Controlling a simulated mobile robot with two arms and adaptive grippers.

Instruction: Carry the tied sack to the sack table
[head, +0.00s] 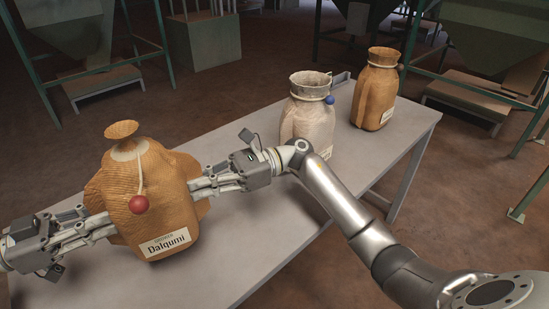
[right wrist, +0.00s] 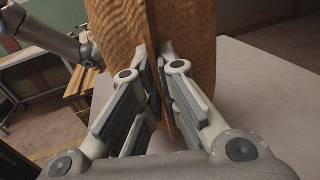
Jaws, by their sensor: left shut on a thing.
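The tied sack (head: 150,185) is tan, with a pinched neck, a white cord, a red ball and a label reading "Dalqumi". It is upright at the left end of the grey table (head: 255,225); I cannot tell whether its base touches the top. My left gripper (head: 100,225) is shut on its left side. My right gripper (head: 207,183) is at its right side. In the right wrist view its fingers (right wrist: 163,65) close on a fold of the sack (right wrist: 120,35). The sack's back and base are partly hidden.
A pale open-necked sack (head: 305,115) with a blue ball and a brown sack (head: 374,95) stand on the table's far right part. My right arm crosses in front of the pale sack. Green-legged hoppers (head: 65,30) and low platforms (head: 465,95) stand beyond on brown floor.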

